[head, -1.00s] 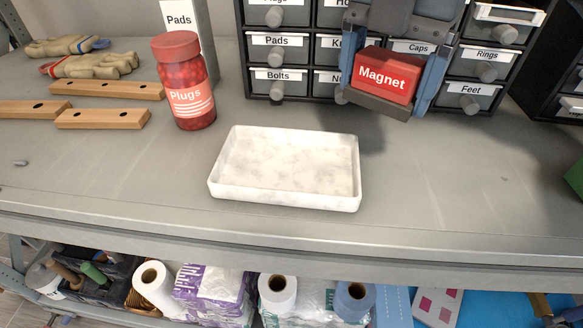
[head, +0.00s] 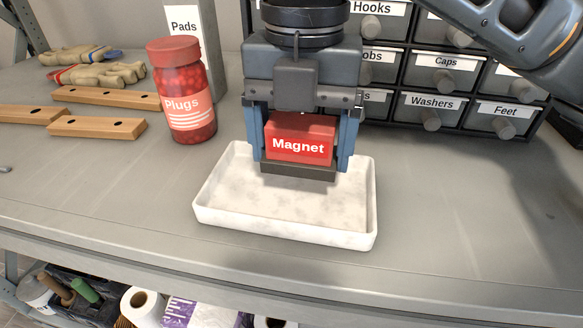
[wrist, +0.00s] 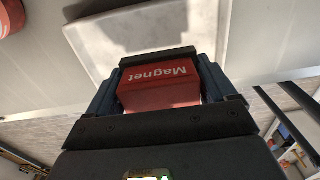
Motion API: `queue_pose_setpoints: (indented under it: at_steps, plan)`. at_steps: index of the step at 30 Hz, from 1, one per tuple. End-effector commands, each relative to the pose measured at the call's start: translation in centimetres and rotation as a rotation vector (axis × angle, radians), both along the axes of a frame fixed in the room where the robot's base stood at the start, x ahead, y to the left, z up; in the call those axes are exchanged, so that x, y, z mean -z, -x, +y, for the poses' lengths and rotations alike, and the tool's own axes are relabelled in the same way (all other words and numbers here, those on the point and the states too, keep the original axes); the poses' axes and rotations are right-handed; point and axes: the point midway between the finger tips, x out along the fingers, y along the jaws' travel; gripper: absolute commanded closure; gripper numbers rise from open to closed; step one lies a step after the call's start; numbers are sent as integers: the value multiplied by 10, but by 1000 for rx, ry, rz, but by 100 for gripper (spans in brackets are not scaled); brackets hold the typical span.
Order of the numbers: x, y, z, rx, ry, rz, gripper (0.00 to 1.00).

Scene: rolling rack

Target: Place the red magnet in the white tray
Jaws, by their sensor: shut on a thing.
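The red magnet (head: 299,140), a block with a dark base and a "Magnet" label, is held between the fingers of my gripper (head: 302,150). In the head view it shows over the back part of the white tray (head: 285,236), apparently above the tray floor. The tray is shallow, rectangular and empty. In the wrist view the magnet (wrist: 160,88) sits between both fingers, with the tray (wrist: 88,48) beyond it. The exact gap between magnet and tray is hard to tell.
A red Plugs jar (head: 183,95) stands left of the tray, before a Pads box (head: 187,22). Wooden strips (head: 95,127) and gloves (head: 95,74) lie at the left. A drawer cabinet (head: 440,80) stands behind at the right. The shelf right of the tray is clear.

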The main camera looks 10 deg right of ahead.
Motion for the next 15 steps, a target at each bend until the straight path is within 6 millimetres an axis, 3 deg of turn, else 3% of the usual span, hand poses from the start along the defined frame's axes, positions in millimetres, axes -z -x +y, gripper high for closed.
queue_pose_setpoints:
  at_steps: [8,15]
  plan:
    - [14,-6,9,2,1,0,44]
    - [45,-6,9,2,0,-1,44]
